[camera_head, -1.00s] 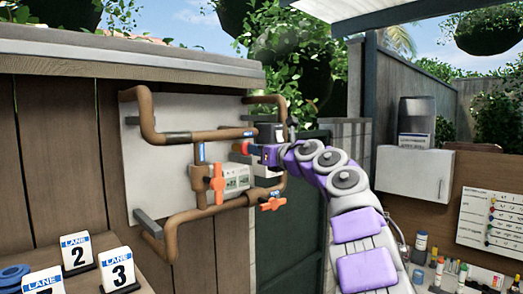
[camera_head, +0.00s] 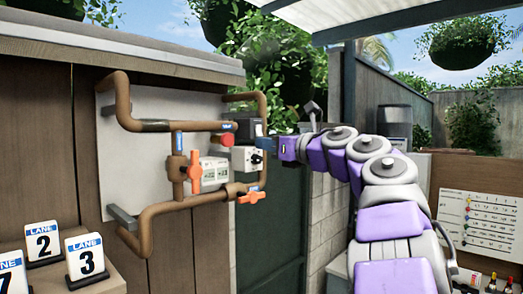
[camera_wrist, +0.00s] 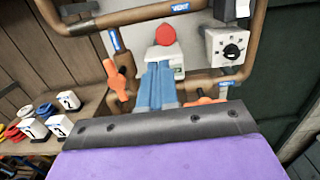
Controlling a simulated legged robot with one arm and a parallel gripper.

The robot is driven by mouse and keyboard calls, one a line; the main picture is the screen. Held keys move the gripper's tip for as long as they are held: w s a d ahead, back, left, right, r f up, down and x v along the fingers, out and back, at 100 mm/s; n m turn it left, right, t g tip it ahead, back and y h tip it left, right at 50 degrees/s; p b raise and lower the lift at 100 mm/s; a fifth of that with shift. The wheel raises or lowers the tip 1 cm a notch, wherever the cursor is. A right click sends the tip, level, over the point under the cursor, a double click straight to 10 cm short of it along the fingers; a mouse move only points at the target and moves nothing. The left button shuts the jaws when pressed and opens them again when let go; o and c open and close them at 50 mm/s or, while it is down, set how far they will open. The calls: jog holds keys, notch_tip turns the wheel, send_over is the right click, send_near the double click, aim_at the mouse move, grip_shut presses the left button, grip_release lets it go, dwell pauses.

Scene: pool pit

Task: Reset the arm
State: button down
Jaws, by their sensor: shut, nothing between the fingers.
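My arm, purple and grey, reaches in from the lower right in the head view. My gripper (camera_head: 268,145) is at its end, in front of the right side of the pipe panel. In the wrist view my gripper (camera_wrist: 158,78) shows as blue fingers pressed together, with nothing between them. The fingers point toward the panel, below a red round button (camera_wrist: 166,35). I cannot tell from the pictures how far the fingertips are from the panel.
Copper pipes with orange valve handles (camera_head: 195,172) and a white dial box (camera_wrist: 229,46) are on the panel (camera_head: 105,185). Lane markers (camera_head: 86,258) stand on a shelf at the lower left. A green door (camera_head: 272,225) is right of the panel. Hanging plants are overhead.

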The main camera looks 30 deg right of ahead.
jog(key=s+d+f+m+t+h+b, duration=0.1)
jog(key=d+m+t+h+b, duration=0.15)
jog(key=m+h, duration=0.55)
jog(key=s+d+f+m+t+h+b, duration=0.1)
jog(key=s+d+m+t+h+b, duration=0.2)
jog(key=m, duration=0.9)
jog(key=s+d+f+m+g+h+b, duration=0.25)
jog(key=f+m+g, duration=0.4)
jog(key=f, duration=0.65)
jog(key=s+d+f+m+g+h+b, duration=0.2)
jog(key=s+f+m+g, duration=0.15)
jog(key=f+m, duration=0.8)
jog(key=s+a+f+g+y+b, duration=0.1)
jog(key=s+a+f+g+y, duration=0.3)
jog(key=f, duration=0.6)
jog(key=s+a+f+m+g+b, duration=0.1)
jog(key=s+a+f+g, duration=0.1)
jog(key=s+a+f, duration=0.65)
jog(key=s+a+f+g+y+b, duration=0.2)
jog(key=a+f+g, duration=0.15)
jog(key=f, duration=0.75)
jog(key=s+a+f+g+y+b, duration=0.1)
jog(key=s+a+f+g, duration=0.1)
jog(key=s+a+f, duration=0.3)
jog(key=s+a+f+m+g+y, duration=0.1)
jog(key=s+a+f, duration=0.5)
jog(key=s, duration=0.6)
jog(key=shift+s+a+g+y+b, duration=0.2)
jog(key=shift+g+y+b, duration=0.25)
jog(key=shift+g, duration=0.65)
